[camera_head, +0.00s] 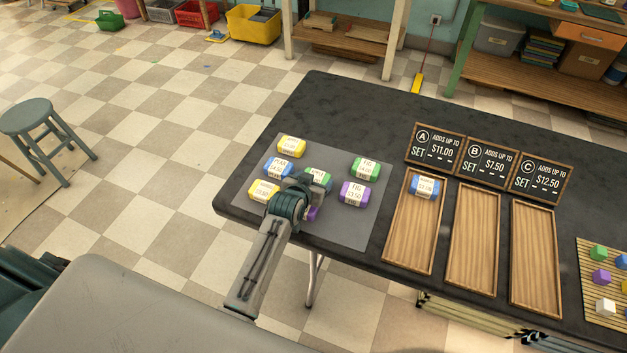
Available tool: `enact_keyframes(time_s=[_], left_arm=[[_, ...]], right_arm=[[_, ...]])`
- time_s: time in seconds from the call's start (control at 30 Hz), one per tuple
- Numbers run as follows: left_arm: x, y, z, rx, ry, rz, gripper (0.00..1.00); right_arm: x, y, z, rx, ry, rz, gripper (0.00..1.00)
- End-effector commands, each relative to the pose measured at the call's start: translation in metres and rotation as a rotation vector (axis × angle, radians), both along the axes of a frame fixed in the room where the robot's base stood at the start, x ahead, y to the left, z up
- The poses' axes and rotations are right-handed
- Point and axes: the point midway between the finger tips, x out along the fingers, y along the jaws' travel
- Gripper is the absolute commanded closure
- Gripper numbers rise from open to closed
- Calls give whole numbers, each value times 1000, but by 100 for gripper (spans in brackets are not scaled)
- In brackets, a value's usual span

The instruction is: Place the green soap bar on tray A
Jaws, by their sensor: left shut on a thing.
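My left gripper (301,188) reaches over the grey mat (345,229) and is shut on a green soap bar (319,179), which the fingers partly cover. Whether this bar is lifted off the mat is hard to tell. A second green soap bar (365,168) with a white label lies on the mat to the right. Tray A (411,238), a wooden tray under the sign A (434,147), stands right of the mat. A blue soap bar (425,187) lies at its far end; the rest of it is bare. My right gripper is out of view.
Yellow (291,146), blue (279,167) and purple (354,194) soap bars lie on the mat, with another yellow bar (263,191) and a mostly hidden purple one near my gripper. Trays B (472,240) and C (534,260) are empty. Coloured blocks (601,278) sit far right.

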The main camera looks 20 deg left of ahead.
Motion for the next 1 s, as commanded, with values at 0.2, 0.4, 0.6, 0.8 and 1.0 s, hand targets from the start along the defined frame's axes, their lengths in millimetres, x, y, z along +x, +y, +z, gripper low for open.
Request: enact_keyframes(time_s=[0.2, 0.4, 0.6, 0.8, 1.0], left_arm=[[0, 0, -4, 0, 1, 0, 26], [0, 0, -4, 0, 0, 0, 6], [0, 0, -2, 0, -1, 0, 6], [-14, 0, 7, -1, 0, 0, 6], [-50, 2, 26, -1, 0, 0, 6]], right_arm=[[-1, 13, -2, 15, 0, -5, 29], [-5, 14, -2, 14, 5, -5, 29], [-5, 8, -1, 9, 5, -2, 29], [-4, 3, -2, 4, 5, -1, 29], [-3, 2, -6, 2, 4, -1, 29]])
